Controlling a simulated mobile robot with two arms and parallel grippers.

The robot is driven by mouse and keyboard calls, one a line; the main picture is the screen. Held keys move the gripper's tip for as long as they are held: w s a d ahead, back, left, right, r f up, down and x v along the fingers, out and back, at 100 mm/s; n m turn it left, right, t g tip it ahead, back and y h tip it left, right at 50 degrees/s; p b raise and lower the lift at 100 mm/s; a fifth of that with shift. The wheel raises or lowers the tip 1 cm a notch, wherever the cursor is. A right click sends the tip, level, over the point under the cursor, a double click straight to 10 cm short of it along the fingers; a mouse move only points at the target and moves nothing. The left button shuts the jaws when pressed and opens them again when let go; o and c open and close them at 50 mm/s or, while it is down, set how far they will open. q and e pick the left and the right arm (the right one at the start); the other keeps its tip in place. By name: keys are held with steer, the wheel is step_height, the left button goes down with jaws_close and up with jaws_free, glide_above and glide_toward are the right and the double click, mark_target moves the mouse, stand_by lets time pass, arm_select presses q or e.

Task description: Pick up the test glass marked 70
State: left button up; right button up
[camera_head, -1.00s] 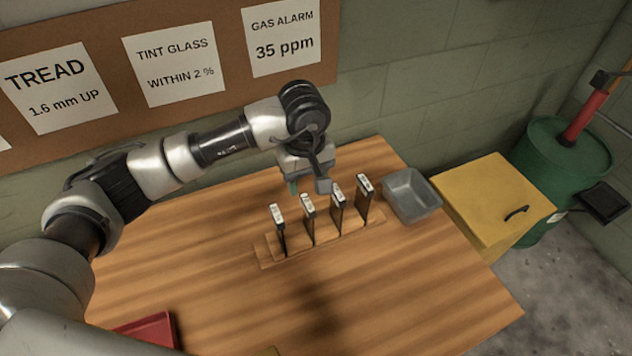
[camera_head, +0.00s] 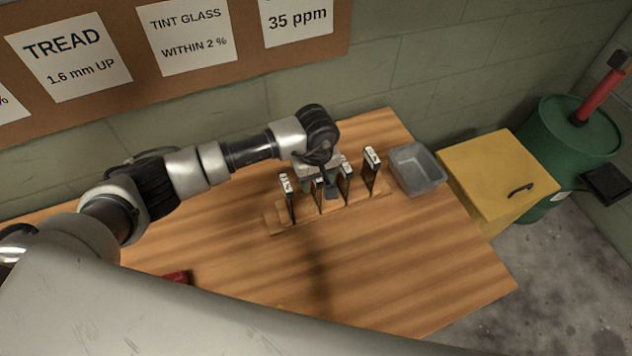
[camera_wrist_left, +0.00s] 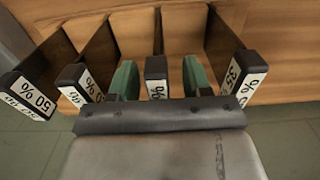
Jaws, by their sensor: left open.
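Several dark test glasses with labelled caps stand upright in a wooden rack (camera_head: 277,224). In the wrist view, the outer caps read 50 % (camera_wrist_left: 35,95) and 35 % (camera_wrist_left: 248,78). The numbers on the two middle glasses (camera_wrist_left: 78,84) and (camera_wrist_left: 156,76) are not clearly legible, so I cannot tell which is 70. My left gripper (camera_wrist_left: 160,80) is open, its green fingers on either side of the second glass from the left in the head view, with gaps visible. My gripper partly hides that glass in the head view. My right gripper is out of view.
A grey tray (camera_head: 418,170) stands right of the rack, near a yellow cabinet (camera_head: 495,170) and green drum (camera_head: 565,140). A red tray (camera_head: 178,278) is partly hidden by my arm.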

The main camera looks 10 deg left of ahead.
arm_select(q)
jaws_close()
steer(key=shift+r, duration=0.1)
stand_by(0.3)
